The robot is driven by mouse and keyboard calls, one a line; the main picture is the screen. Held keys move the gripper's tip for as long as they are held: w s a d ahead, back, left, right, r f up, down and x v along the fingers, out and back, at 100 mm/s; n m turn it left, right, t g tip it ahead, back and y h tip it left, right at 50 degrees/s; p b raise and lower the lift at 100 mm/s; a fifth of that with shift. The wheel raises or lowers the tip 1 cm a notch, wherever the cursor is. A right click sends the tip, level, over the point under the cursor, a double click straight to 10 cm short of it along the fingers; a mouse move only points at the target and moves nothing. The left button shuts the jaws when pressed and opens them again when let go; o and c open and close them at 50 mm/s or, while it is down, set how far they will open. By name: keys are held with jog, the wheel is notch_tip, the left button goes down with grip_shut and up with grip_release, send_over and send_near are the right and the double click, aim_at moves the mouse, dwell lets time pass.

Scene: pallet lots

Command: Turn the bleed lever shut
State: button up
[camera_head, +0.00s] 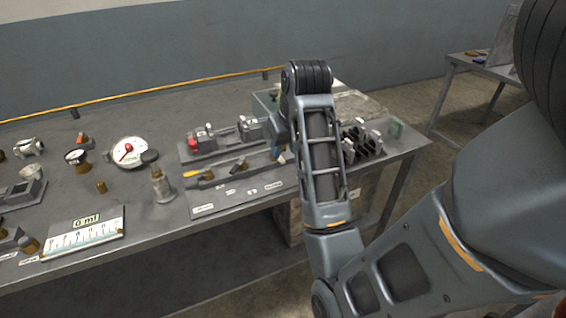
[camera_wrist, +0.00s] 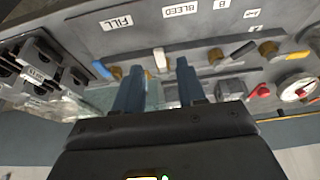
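The bleed lever (camera_wrist: 160,60) is a short cream-white handle below the BLEED label (camera_wrist: 181,8) in the wrist view. It points roughly toward the label. My gripper (camera_wrist: 159,67) has its two blue fingers apart, one to each side of the lever in the picture. I cannot tell whether the fingertips reach down around it or touch it. Nothing is seen gripped. In the head view my forearm covers the bleed lever and most of the gripper.
Beside it are a blue lever (camera_wrist: 103,68) near the FILL label (camera_wrist: 117,23), a dark lever (camera_wrist: 242,50) and a yellow lever (camera_wrist: 298,55). A dial gauge (camera_head: 129,152) and brass fitting (camera_head: 162,186) stand left of the panel (camera_head: 232,198). Dark blocks (camera_head: 364,143) stand right.

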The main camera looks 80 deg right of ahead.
aim_at(282, 160)
jog(key=shift+x, duration=1.6)
jog(key=shift+c, duration=0.3)
grip_shut()
